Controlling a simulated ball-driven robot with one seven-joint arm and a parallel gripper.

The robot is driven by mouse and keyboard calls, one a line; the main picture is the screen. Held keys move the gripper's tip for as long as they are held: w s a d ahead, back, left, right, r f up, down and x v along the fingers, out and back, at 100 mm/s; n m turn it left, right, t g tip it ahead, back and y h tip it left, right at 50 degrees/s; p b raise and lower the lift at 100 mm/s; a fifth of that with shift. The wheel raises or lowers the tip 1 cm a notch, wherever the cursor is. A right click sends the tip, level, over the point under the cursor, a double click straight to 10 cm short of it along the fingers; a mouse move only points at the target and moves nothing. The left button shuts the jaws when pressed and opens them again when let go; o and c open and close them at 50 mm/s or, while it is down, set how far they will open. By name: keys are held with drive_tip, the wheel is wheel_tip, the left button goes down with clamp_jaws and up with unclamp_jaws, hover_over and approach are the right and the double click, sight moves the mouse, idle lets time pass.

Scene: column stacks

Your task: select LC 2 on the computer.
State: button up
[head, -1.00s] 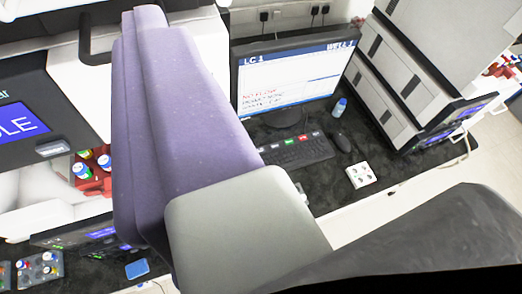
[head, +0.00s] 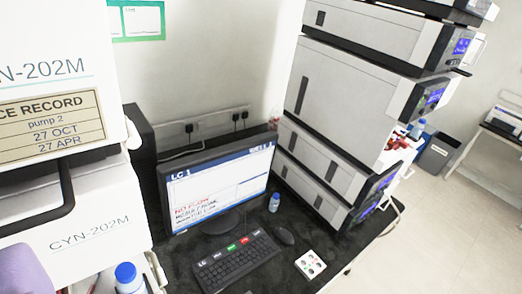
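The computer monitor (head: 222,190) stands on the dark bench in the middle of the view. Its blue top bar reads LC 1 at the left and what looks like WELL 1 at the right. Red text, seemingly NO FLOW, and smaller dark lines show on the white screen. A dark mouse (head: 284,236) lies right of the keyboard. My gripper is not in view; a purple part of my arm shows at the lower left corner.
A white pad with several round spots (head: 310,264) lies right of the keyboard. A small blue bottle (head: 274,202) stands beside the monitor. Instrument stacks rise at left (head: 90,225) and right (head: 352,75). A blue-capped bottle (head: 128,279) is at the lower left. Open floor lies at right.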

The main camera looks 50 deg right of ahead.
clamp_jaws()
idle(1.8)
